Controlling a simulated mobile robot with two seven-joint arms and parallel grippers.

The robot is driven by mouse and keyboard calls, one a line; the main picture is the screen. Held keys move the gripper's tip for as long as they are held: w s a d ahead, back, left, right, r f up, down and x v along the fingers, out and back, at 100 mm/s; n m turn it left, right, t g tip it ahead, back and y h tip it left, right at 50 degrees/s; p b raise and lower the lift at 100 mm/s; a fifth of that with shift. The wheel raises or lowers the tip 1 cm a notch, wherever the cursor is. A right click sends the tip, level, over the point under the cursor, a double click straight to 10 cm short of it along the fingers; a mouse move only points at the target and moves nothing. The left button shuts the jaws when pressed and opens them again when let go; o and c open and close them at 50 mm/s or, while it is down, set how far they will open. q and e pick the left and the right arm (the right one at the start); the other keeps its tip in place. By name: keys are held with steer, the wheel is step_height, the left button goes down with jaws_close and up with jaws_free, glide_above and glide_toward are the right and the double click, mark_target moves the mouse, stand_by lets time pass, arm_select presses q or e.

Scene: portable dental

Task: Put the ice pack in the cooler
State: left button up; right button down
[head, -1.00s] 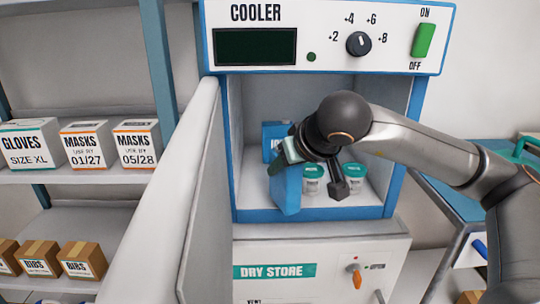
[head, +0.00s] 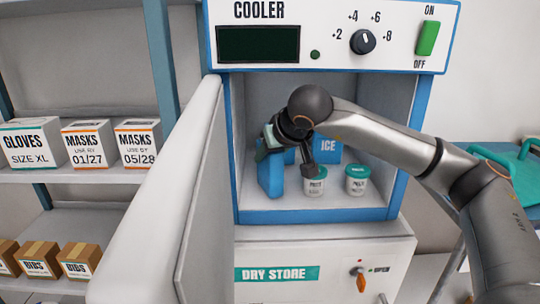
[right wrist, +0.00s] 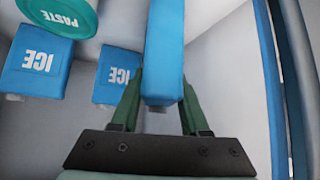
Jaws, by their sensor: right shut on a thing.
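The cooler (head: 233,170) stands open, its white door (head: 165,195) swung out to the left. My right gripper (head: 268,148) is inside the cooler, shut on a blue ice pack (head: 270,178) held on edge near the left wall. The right wrist view shows the held pack (right wrist: 164,50) between the green fingers (right wrist: 158,105). Whether the pack touches the cooler floor I cannot tell. My left gripper is not in view.
Another blue pack marked ICE (head: 328,149) stands at the back of the cooler; the right wrist view shows two, (right wrist: 38,62) and (right wrist: 117,75). Two white tubs with teal lids, one (head: 315,183) by my wrist and one (head: 357,180) farther right, stand on its floor.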

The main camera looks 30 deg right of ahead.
steer(key=shift+f, duration=0.1)
steer(key=shift+c, duration=2)
jaws_free()
steer(key=shift+s+r, duration=0.25)
steer(key=shift+r, duration=0.15)
steer(key=p+v, duration=0.2)
steer(key=v, duration=0.9)
steer(key=shift+s+p, duration=0.2)
steer(key=shift+p, duration=0.2)
